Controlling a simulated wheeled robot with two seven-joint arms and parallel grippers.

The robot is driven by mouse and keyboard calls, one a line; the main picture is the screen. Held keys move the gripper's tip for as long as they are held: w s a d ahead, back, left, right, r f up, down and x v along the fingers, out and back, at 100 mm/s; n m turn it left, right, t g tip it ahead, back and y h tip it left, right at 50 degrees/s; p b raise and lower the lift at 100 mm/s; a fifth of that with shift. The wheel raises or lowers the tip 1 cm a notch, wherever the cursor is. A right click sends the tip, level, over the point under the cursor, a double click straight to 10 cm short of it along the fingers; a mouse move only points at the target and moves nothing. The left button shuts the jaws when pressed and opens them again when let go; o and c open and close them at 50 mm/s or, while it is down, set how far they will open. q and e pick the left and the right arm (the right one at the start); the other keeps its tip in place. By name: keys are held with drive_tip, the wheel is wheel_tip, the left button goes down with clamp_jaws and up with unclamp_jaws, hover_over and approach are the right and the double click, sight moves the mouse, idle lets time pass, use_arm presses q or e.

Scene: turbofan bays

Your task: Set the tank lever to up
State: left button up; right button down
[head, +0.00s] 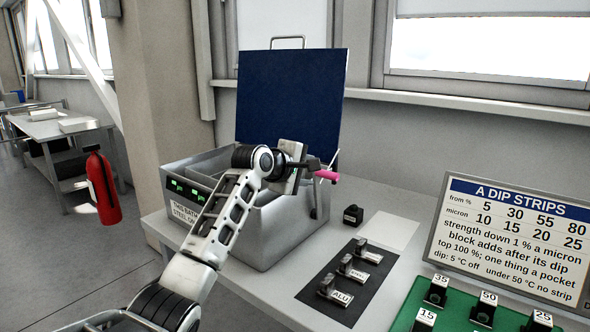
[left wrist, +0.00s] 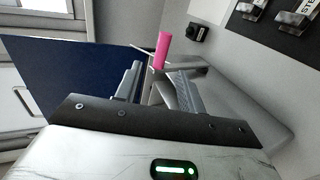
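The tank (head: 270,237) is a grey metal box on the table with a raised dark blue lid (head: 290,100). A lever with a pink handle (head: 328,175) is at its right side; the handle also shows in the left wrist view (left wrist: 162,50). My left gripper (head: 312,169) reaches over the tank to the handle. In the left wrist view its two fingers (left wrist: 158,85) are apart, with the pink handle between and just beyond their tips. Contact cannot be told. The lever's pivot is largely hidden by the gripper. My right gripper is not in view.
A dark mat (head: 325,312) with several labelled metal blocks lies right of the tank, near a small black block (head: 353,215). A sign (head: 512,235) stands behind a green tray (head: 460,318) with numbered holders. A red extinguisher (head: 103,190) is at the left.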

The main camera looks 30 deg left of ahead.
use_arm(q)
drive_tip(key=v, duration=0.5)
drive_tip(key=shift+s+r+b, duration=0.1)
drive_tip(key=shift+b, duration=0.2)
